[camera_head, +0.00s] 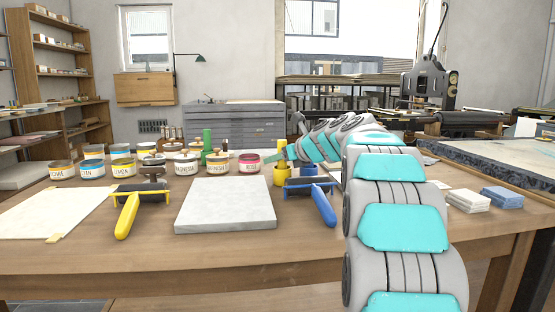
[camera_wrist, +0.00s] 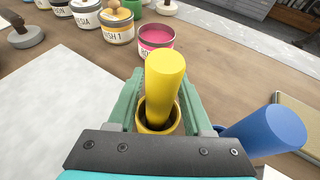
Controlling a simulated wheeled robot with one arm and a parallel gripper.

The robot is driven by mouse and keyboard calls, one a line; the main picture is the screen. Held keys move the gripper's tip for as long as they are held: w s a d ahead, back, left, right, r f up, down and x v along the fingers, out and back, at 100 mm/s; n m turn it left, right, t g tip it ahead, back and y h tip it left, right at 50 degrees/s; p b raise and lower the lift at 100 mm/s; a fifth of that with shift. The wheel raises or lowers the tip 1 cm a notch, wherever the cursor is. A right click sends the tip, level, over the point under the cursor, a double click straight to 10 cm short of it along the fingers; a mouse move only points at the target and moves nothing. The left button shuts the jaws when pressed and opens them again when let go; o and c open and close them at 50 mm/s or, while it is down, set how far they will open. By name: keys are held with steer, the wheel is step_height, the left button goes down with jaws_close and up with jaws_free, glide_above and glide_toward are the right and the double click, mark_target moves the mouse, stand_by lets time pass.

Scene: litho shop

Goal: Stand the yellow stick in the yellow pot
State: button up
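The yellow stick (camera_wrist: 166,75) stands in the yellow pot (camera_wrist: 177,122) in the wrist view. Its lower end is inside the rim and it looks slightly tilted. In the head view my gripper (camera_head: 275,157) is low over the pot.
A blue stick (camera_wrist: 265,130) is close right of my gripper, with a blue pot (camera_head: 308,169) on the table. An open pink ink tin (camera_wrist: 156,36) is just beyond my gripper. A grey slab (camera_head: 226,203), yellow roller (camera_head: 128,214) and blue roller (camera_head: 322,204) lie in front.

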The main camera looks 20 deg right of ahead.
steer(key=shift+o, duration=1.1)
steer(key=p+v, duration=0.1)
steer(key=v, duration=0.6)
steer(key=shift+s, duration=0.35)
steer(key=shift+d+r, duration=0.1)
steer(key=shift+r, duration=0.05)
